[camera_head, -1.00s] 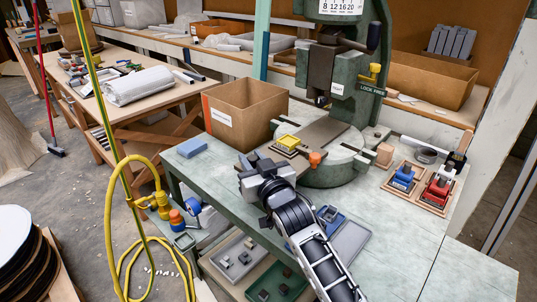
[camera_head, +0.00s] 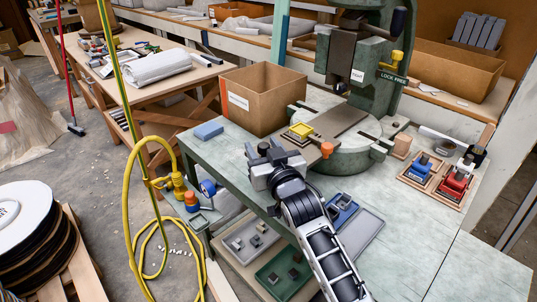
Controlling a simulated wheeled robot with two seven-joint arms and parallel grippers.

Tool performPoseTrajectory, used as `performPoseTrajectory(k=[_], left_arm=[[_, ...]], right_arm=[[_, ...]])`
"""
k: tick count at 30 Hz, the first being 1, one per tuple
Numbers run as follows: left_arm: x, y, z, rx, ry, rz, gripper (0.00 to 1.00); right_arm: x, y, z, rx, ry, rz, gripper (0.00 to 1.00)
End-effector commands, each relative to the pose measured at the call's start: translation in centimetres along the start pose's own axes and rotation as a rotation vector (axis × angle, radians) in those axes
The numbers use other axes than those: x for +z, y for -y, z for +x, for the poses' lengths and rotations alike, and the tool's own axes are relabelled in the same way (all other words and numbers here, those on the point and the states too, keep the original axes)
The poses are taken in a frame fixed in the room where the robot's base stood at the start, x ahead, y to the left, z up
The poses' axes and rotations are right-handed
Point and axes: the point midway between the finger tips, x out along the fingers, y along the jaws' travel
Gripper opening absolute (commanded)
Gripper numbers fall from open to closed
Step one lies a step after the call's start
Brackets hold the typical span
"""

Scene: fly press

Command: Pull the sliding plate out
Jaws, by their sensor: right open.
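The green fly press (camera_head: 358,75) stands on the pale green bench. Its sliding plate (camera_head: 338,121) is a flat brown-grey strip running from under the ram toward the bench's front left. A yellow square die (camera_head: 301,130) sits on the plate's near end, with an orange knob (camera_head: 327,149) beside it. My right gripper (camera_head: 271,148) is open, just left of and in front of the plate's near end. Its dark fingers look empty; I cannot tell whether they touch the plate. My left gripper is out of view.
A cardboard box (camera_head: 262,112) stands behind the gripper, and a blue block (camera_head: 208,131) lies to the left. Red and blue parts (camera_head: 453,184) sit in wooden trays at right. Grey (camera_head: 249,238) and green trays are on the lower shelf. A yellow hose (camera_head: 133,215) hangs at left.

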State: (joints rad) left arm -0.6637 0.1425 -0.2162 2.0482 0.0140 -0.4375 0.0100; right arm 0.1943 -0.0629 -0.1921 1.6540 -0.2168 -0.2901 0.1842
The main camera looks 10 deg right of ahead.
Motion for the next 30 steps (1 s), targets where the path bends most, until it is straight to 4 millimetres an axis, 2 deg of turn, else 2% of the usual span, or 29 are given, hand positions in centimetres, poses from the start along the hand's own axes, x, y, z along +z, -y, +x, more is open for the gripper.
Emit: performPoseTrajectory(k=[5,15,21,25,30], left_arm=[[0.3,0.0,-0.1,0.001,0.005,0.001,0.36],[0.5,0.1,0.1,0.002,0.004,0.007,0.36],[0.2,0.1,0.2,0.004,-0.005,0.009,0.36],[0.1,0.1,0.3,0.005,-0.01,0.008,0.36],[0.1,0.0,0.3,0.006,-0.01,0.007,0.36]], right_arm=[[0.2,0.0,-2.0,0.0,0.002,0.0,0.45],[0.3,0.1,-10.1,-0.001,0.004,0.001,0.45],[0.2,0.0,-13.9,-0.001,0.003,0.0,0.45],[0.1,0.0,-15.2,-0.001,0.002,0.0,0.45],[0.0,0.0,-15.9,-0.001,0.001,0.0,0.45]])
